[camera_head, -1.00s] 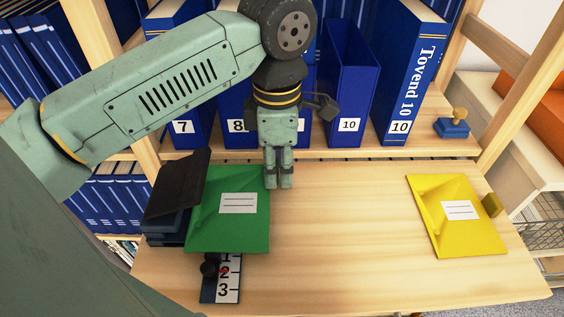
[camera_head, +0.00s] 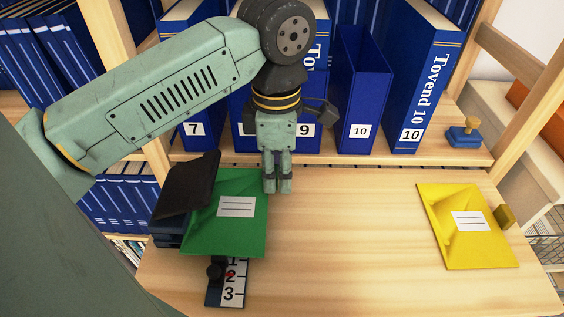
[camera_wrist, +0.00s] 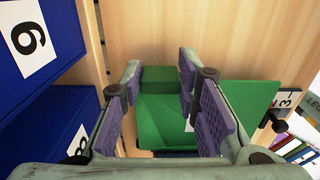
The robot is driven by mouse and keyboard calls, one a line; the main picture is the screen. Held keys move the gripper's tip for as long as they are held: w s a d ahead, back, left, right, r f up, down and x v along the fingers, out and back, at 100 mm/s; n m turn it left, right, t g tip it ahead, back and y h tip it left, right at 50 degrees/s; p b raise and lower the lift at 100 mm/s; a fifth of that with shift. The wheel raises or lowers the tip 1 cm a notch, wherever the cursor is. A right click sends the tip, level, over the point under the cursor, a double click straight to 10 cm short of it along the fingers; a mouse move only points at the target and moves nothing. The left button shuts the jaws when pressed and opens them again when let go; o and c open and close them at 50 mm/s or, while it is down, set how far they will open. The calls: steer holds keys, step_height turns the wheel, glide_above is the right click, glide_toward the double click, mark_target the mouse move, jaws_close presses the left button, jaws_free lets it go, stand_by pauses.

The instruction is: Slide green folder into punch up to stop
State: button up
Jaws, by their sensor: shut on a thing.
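The green folder (camera_head: 232,228) lies flat on the desk with a white label. Its left side is under the raised dark lever of the hole punch (camera_head: 187,186); the lever hides where the folder's edge meets the stop. My gripper (camera_head: 277,187) points down at the folder's upper right edge, shut on its green tab. In the wrist view, my gripper (camera_wrist: 160,72) has the green tab (camera_wrist: 158,78) between its fingers, with the folder (camera_wrist: 165,122) beyond. The punch's ruler (camera_head: 231,284) sticks out in front, showing 1, 2 and 3.
A yellow folder (camera_head: 468,228) with an olive tab lies at the right of the desk. Blue binders (camera_head: 420,85) stand on the shelf behind, close to my arm. A blue stamp (camera_head: 464,135) sits on that shelf. The middle of the desk is clear.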

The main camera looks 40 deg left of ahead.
steer(key=shift+s+a, duration=0.6)
steer(key=shift+a, duration=0.15)
steer(key=o, duration=1.3)
steer(key=shift+c, duration=0.2)
steer(key=shift+r, duration=0.1)
step_height(320, 180, up, 7)
steer(key=p, duration=0.4)
steer(key=shift+s+f, duration=0.1)
steer(key=shift+f, duration=0.1)
